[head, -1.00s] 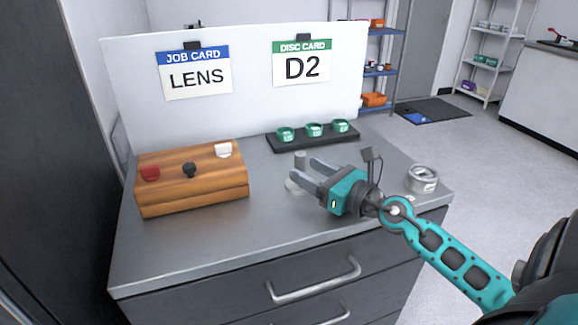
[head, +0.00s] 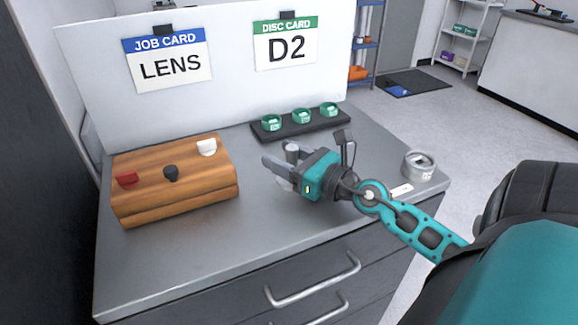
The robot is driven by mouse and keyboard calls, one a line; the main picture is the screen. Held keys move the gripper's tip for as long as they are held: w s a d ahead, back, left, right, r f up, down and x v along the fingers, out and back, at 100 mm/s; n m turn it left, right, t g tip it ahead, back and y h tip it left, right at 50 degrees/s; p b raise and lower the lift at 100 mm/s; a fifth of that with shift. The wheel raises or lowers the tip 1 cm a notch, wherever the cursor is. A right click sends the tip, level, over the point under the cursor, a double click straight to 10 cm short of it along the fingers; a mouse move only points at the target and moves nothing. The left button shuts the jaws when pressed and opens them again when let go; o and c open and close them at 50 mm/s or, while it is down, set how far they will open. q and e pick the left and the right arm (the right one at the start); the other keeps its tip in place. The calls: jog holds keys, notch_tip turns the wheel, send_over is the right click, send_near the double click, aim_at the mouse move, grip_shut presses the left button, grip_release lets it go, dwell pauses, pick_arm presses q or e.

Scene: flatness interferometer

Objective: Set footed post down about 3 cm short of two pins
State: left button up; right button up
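My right gripper (head: 281,160), teal with grey fingers, is at the post. The near finger crosses in front of its middle, and the far finger is mostly hidden. Whether the fingers touch the post cannot be told. I cannot make out the two pins. My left gripper is out of view.
A wooden block (head: 190,198) with red, black and white knobs stands at left. A black tray (head: 286,132) with three green rings lies behind the gripper. A metal tin (head: 419,166) and a small white label (head: 401,190) are at right. The bench front is clear.

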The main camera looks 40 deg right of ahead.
grip_shut()
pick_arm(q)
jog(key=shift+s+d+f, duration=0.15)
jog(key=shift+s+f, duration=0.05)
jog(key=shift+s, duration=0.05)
pick_arm(e)
jog(key=shift+r, duration=0.1)
jog(key=shift+r+p, duration=0.8)
jog(key=shift+r, duration=0.05)
pick_arm(q)
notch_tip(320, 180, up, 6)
jog(key=p, duration=0.4)
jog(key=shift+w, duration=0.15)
pick_arm(e)
notch_tip(320, 180, up, 18)
jog(key=shift+s, duration=0.1)
